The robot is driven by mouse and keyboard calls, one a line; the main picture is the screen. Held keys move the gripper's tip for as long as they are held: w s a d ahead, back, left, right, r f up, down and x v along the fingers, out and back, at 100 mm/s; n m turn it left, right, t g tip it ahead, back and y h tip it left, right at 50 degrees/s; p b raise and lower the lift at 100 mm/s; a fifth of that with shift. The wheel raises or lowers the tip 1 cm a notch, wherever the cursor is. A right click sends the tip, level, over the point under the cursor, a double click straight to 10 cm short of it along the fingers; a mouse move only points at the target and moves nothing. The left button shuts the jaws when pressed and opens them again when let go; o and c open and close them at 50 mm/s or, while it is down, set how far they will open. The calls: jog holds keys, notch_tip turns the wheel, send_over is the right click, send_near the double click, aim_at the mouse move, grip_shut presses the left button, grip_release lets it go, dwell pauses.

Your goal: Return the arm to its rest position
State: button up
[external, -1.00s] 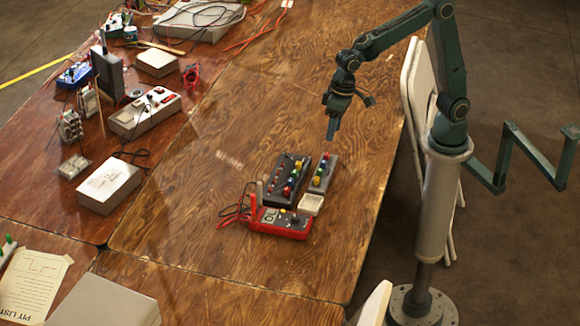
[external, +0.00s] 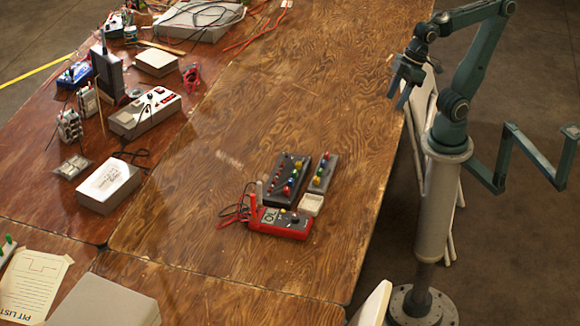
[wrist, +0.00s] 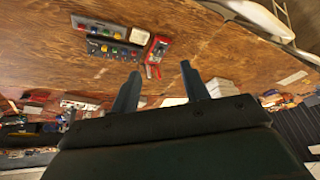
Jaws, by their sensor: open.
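My gripper (external: 398,93) is folded back toward my column at the table's right edge, high above the wooden table (external: 335,120). It is open and empty, and its two fingers stand apart in the wrist view (wrist: 162,88). It is well clear of the things on the table.
A small pale box (external: 310,204) sits beside the meter. Grey instruments, a white box (external: 108,186) and cables crowd the left side. A pale folding chair (external: 427,105) stands by the table's right edge. The far middle of the table is clear.

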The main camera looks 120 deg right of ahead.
jog(key=s+n, duration=0.1)
jog(key=s, duration=0.1)
jog(key=s+f+n, duration=0.1)
jog(key=s, duration=0.1)
jog(key=shift+s+a+f+t, duration=0.15)
jog(key=shift+s+t, duration=0.15)
jog(key=shift+t, duration=0.1)
